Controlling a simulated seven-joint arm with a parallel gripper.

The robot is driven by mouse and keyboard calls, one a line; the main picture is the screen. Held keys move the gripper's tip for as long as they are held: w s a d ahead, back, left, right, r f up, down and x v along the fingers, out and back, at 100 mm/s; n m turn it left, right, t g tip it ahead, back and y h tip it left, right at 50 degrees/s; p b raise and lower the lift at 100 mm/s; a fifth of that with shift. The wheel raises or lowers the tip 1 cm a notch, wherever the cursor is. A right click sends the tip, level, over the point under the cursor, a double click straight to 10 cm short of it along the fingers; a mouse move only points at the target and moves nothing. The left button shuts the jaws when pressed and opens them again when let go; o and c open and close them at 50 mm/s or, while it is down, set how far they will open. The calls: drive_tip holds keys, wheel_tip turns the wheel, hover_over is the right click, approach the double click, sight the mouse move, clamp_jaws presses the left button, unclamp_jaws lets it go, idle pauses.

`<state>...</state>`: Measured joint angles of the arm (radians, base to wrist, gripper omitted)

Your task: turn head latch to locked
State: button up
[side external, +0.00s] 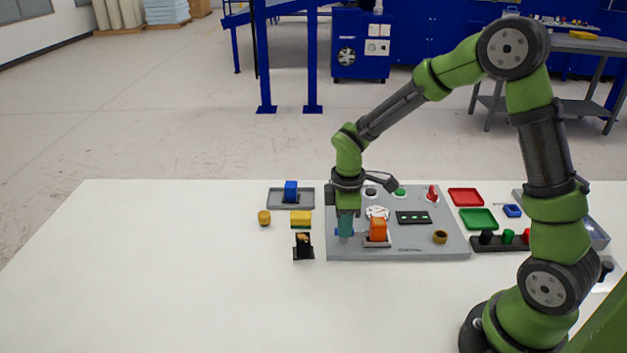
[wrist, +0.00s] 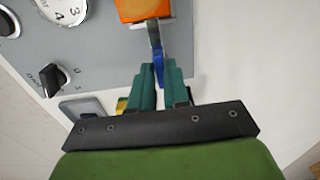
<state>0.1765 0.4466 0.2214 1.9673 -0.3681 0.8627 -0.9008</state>
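The head latch seems to be the blue-tipped grey lever (wrist: 158,62) in the wrist view, reaching from the orange block (wrist: 143,10) down to my fingers. In the side external view the orange block (side external: 378,229) stands on the grey panel (side external: 400,250), just right of my gripper (side external: 346,238). A little blue shows beside the fingertips there. In the wrist view my gripper (wrist: 160,78) has its teal fingers on either side of the blue end, with only a narrow gap between them. I cannot tell whether they press on it. The lock markings are not readable.
A black knob (wrist: 52,78) and a numbered white dial (wrist: 63,10) lie left of the fingers in the wrist view. A blue block (side external: 291,190), a yellow block (side external: 301,218) and a small black stand (side external: 303,246) are left of the panel. The table's left side is clear.

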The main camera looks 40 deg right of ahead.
drive_tip(key=o, duration=0.3)
wheel_tip(320, 180, up, 17)
idle(0.6)
drive_tip(key=shift+f, duration=0.1)
drive_tip(key=s+a+r+m+t+y, duration=0.2)
drive_tip(key=s+m+t, duration=0.5)
drive_tip(key=s+m, duration=0.6)
drive_tip(key=shift+s+a+r, duration=0.45)
drive_tip(key=shift+s+r, duration=0.2)
drive_tip(key=shift+s, duration=0.35)
